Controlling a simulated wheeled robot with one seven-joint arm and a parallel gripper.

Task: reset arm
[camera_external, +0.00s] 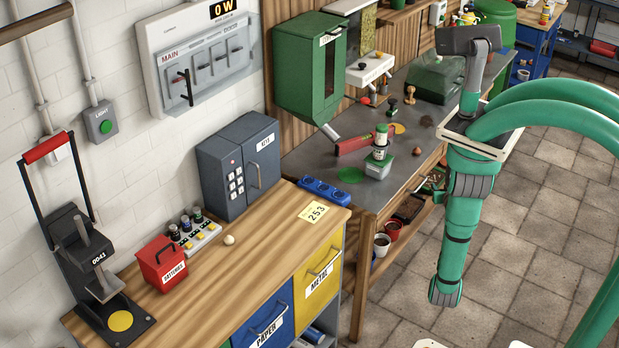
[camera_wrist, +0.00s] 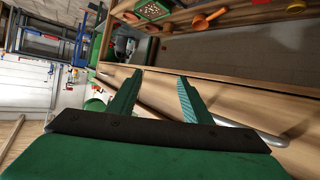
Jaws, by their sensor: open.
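My gripper (camera_wrist: 160,76) is open in the wrist view, its two green fingers spread well apart. Nothing sits between the fingers; a light wooden surface shows behind the gap. In the external view my green arm is at the right, over the paved floor and apart from the wooden-topped bench (camera_external: 225,285). I cannot make out the fingers there.
A grey-topped workbench (camera_external: 315,165) stands left of my arm, holding a red tool (camera_external: 353,144) and small items. The wooden-topped bench carries a red batteries box (camera_external: 161,264) and a black press (camera_external: 80,262). The paved floor (camera_external: 545,225) at right has free room.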

